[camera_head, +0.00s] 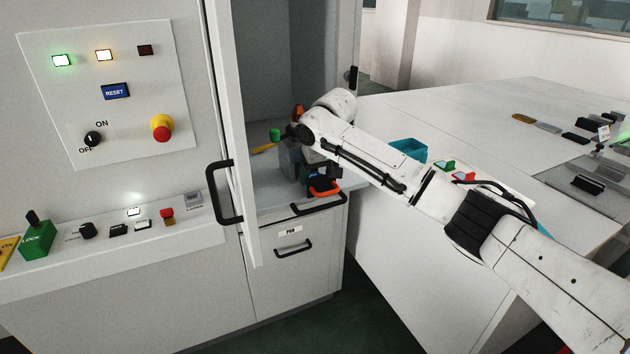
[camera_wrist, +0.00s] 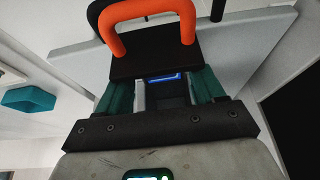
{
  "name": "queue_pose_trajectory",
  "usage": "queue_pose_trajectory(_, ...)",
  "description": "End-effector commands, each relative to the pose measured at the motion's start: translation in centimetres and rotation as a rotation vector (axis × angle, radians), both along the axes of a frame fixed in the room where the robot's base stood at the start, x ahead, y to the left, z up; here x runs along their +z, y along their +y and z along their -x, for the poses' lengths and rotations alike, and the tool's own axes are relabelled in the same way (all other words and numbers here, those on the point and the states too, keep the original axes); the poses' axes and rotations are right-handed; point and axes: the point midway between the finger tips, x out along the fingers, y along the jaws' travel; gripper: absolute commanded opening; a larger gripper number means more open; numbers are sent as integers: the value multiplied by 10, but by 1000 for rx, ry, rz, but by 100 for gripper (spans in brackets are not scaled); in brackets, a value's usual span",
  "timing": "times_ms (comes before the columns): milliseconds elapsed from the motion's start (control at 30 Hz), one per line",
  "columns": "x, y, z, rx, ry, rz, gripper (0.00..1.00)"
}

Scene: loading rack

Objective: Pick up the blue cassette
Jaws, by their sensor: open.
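A small blue-edged piece, which looks like the blue cassette (camera_wrist: 165,77), shows between the fingers in the wrist view. Most of it is hidden behind a black block with an orange handle (camera_wrist: 147,20). My gripper (camera_wrist: 164,90) is open, with its green fingers to the left and right of the blue edge. I cannot tell whether they touch anything. In the head view my gripper (camera_head: 314,166) points down over the cabinet's shelf, just behind the orange handle (camera_head: 325,188). My arm and hand hide most of the cassette there.
The white cabinet door (camera_head: 228,130) stands open left of my gripper. A green-topped item (camera_head: 275,134) and a yellow one (camera_head: 264,148) sit close by inside. A black drawer handle (camera_head: 318,205) juts out in front. A teal tray (camera_head: 408,149) lies on the white table at right.

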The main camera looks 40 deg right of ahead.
Motion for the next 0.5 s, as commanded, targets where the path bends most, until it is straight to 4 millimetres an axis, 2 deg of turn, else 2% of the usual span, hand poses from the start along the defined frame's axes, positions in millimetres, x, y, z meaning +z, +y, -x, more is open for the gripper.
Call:
queue_pose_trajectory(133, 0, 0, 0, 0, 0, 0, 66)
queue_pose_trajectory(500, 1, 0, 0, 0, 0, 0, 31)
